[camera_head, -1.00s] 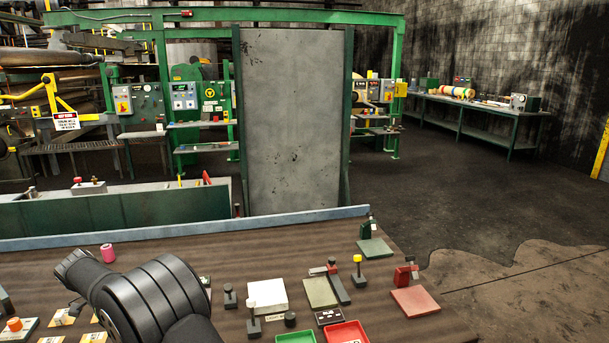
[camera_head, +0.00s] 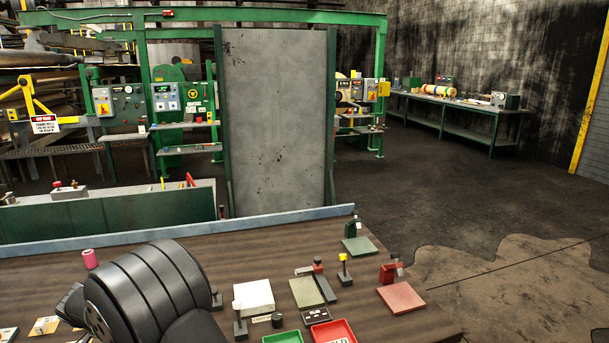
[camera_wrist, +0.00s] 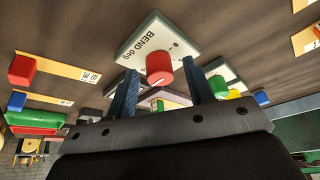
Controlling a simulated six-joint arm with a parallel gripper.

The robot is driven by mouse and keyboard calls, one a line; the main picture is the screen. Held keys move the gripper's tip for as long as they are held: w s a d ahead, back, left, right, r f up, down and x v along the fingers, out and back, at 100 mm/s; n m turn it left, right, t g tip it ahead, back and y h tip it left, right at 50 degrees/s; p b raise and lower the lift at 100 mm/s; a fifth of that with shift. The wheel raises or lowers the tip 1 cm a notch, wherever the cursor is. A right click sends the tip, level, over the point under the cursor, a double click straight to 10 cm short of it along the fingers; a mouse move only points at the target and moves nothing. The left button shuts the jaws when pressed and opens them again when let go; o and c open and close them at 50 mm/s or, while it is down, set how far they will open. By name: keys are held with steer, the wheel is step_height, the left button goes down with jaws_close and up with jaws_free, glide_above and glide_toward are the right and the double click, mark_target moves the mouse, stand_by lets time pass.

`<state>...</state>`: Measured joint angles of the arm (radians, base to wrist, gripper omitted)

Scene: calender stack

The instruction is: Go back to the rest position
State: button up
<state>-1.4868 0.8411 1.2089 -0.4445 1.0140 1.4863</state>
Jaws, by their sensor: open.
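My gripper (camera_wrist: 158,77) is open in the wrist view, with its two dark fingers apart and nothing held between them. A red knob (camera_wrist: 159,68) on a pale plate marked BEND deg (camera_wrist: 150,36) shows beyond and between the fingertips. I cannot tell how far the fingertips are from the knob. In the head view my dark arm covers the lower left of the brown bench (camera_head: 210,255), and the fingers are hidden behind it.
A grey panel (camera_head: 277,120) stands behind.

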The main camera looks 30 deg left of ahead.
steer(key=n+y, duration=0.1)
steer(key=n, duration=0.2)
steer(key=n+g+y, duration=0.1)
steer(key=n, duration=0.3)
steer(key=shift+w+d, duration=0.1)
steer(key=shift+d, duration=0.05)
stand_by(0.3)
